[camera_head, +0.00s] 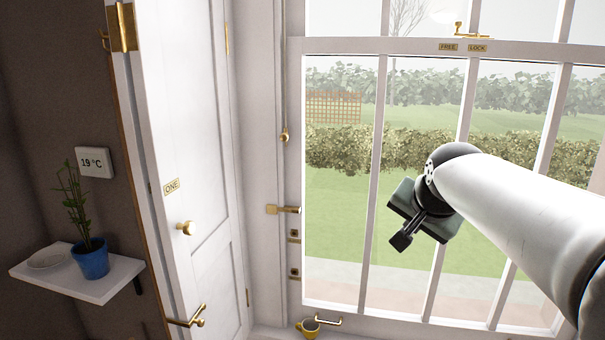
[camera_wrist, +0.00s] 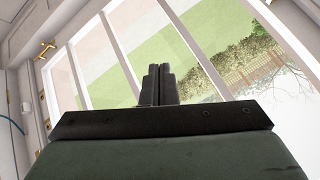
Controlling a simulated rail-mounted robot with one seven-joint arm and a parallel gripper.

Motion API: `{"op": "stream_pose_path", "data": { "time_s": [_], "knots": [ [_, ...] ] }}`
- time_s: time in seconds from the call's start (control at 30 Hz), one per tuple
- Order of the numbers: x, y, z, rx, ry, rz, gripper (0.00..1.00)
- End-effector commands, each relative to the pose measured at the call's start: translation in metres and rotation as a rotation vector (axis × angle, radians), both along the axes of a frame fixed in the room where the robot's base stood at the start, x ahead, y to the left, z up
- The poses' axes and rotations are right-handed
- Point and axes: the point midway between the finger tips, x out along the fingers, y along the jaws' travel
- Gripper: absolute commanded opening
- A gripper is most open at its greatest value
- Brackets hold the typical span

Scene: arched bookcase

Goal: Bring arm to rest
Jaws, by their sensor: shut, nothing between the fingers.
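My gripper (camera_head: 406,238) is at the end of my white arm, which reaches in from the right in the head view. It hangs in front of the window (camera_head: 340,215), apart from the frame and holding nothing. In the wrist view my gripper (camera_wrist: 159,68) shows its two dark fingers side by side and closed together, with window panes beyond them.
A white door (camera_head: 200,150) with brass knobs stands left of the window. A white shelf (camera_head: 100,287) holds a blue plant pot (camera_head: 91,260) and a dish (camera_head: 47,260).

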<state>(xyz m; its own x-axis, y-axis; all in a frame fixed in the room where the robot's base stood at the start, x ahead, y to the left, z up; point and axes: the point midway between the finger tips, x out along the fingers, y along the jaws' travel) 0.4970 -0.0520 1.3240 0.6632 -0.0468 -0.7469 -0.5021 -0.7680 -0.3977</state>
Motion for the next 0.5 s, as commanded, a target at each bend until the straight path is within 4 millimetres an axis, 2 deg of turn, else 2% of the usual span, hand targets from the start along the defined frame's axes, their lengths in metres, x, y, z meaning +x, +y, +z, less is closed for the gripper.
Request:
{"op": "stream_pose_path", "data": {
  "time_s": [0.03,0.2,0.33,0.4,0.5],
  "knots": [
    [-0.024,0.008,-0.031,-0.032,0.077,0.063,0.0],
    [-0.111,0.033,-0.124,-0.139,0.327,0.311,0.0],
    [-0.173,0.044,-0.177,-0.192,0.477,0.48,0.0],
    [-0.2,0.048,-0.197,-0.211,0.538,0.55,0.0],
    [-0.225,0.051,-0.215,-0.225,0.593,0.62,0.0]
  ]
}}
